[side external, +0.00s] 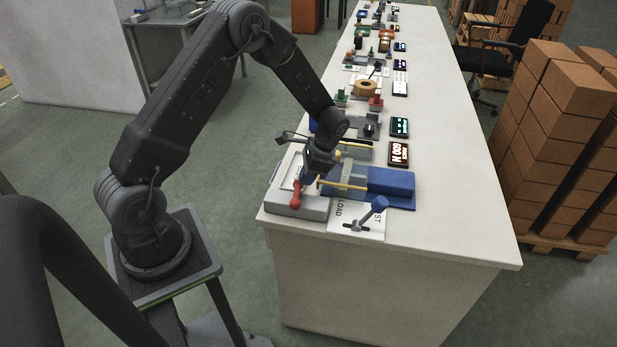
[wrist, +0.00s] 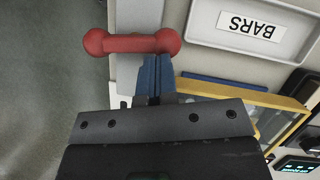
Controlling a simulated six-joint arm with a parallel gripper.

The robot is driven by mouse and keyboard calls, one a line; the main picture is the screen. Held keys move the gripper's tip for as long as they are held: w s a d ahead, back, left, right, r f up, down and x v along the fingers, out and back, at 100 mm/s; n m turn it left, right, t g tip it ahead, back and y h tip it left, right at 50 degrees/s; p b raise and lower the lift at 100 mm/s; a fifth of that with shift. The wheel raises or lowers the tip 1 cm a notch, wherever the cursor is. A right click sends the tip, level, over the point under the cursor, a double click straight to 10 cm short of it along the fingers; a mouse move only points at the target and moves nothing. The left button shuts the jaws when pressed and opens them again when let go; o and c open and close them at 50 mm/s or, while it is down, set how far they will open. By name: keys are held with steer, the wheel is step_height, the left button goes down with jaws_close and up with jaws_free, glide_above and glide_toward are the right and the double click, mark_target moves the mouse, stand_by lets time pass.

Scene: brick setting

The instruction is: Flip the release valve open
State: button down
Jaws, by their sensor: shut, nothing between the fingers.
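A red handle with a rounded knob at each end (wrist: 133,42) lies across the upper left of the wrist view. In the side view the red handle (side external: 296,193) stands on a grey block (side external: 312,211) at the near left corner of the bench. My gripper (wrist: 155,62) is shut and empty, its blue fingertips right beside the red bar near its right knob; I cannot tell whether they touch. In the side view my gripper (side external: 306,178) is just above and right of the handle. No visible label names the release valve.
A blue fixture (side external: 390,184) with a yellow bar (side external: 342,185) stands close on the right. A grey tray labelled BARS (wrist: 210,37) is nearby. A lit display (side external: 399,153) stands behind. The bench's right side is clear.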

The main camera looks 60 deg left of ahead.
steer(key=n, duration=0.1)
steer(key=a+n+h, duration=0.1)
steer(key=n, duration=0.1)
steer(key=shift+s+a, duration=0.1)
steer(key=shift+s, duration=0.2)
steer(key=n, duration=0.2)
steer(key=s+a+n+h, duration=0.1)
steer(key=n, duration=0.1)
steer(key=shift+h, duration=0.3)
steer(key=shift+s+a+n+h, duration=0.15)
steer(key=shift+s+n+h, duration=0.2)
steer(key=shift+n, duration=0.6)
steer(key=shift+s+a+n+h, duration=0.1)
steer(key=shift+s+n+h, duration=0.2)
steer(key=shift+n, duration=0.65)
steer(key=shift+s+f+n+t+h, duration=0.1)
steer(key=shift+s+n+t+h, duration=0.15)
steer(key=shift+n, duration=0.55)
steer(key=shift+s+n+t+h, duration=0.2)
steer(key=shift+n+h, duration=0.1)
steer(key=shift+n, duration=0.5)
steer(key=shift+s+n, duration=0.15)
steer(key=shift+n, duration=0.25)
steer(key=shift+a, duration=0.1)
steer(key=w+a, duration=0.2)
steer(key=w, duration=0.1)
steer(key=shift+w+a, duration=0.3)
steer(key=shift+a, duration=0.1)
steer(key=v, duration=1)
steer(key=shift+d, duration=0.3)
